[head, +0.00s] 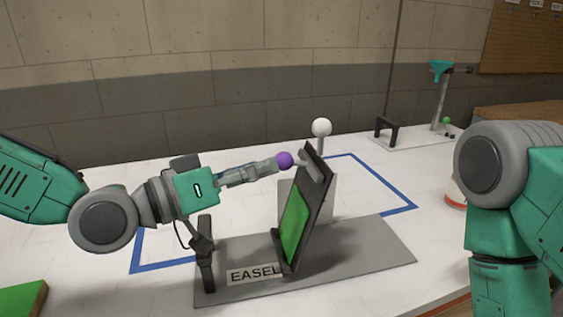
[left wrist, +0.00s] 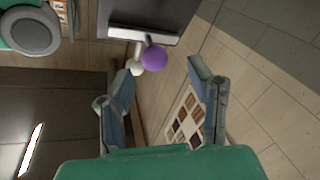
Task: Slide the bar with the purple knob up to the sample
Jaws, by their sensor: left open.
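The purple knob (head: 285,160) sticks out from a grey bar (head: 312,168) near the top of the tilted dark easel board. A green sample (head: 295,225) lies on the board's lower part, below the bar with a gap between. My left gripper (head: 272,166) points at the knob from the left, its fingertips at or very near it. In the left wrist view the gripper (left wrist: 163,72) is open, with the purple knob (left wrist: 154,59) showing between and just beyond the fingertips. Contact cannot be told. My right arm stands at the right; its gripper is out of view.
The easel's grey base (head: 365,262) bears an EASEL label (head: 255,274). A white ball (head: 321,127) on a post stands behind the board. Blue tape (head: 385,185) marks the white table. A stand with a teal funnel (head: 440,70) is at the back right.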

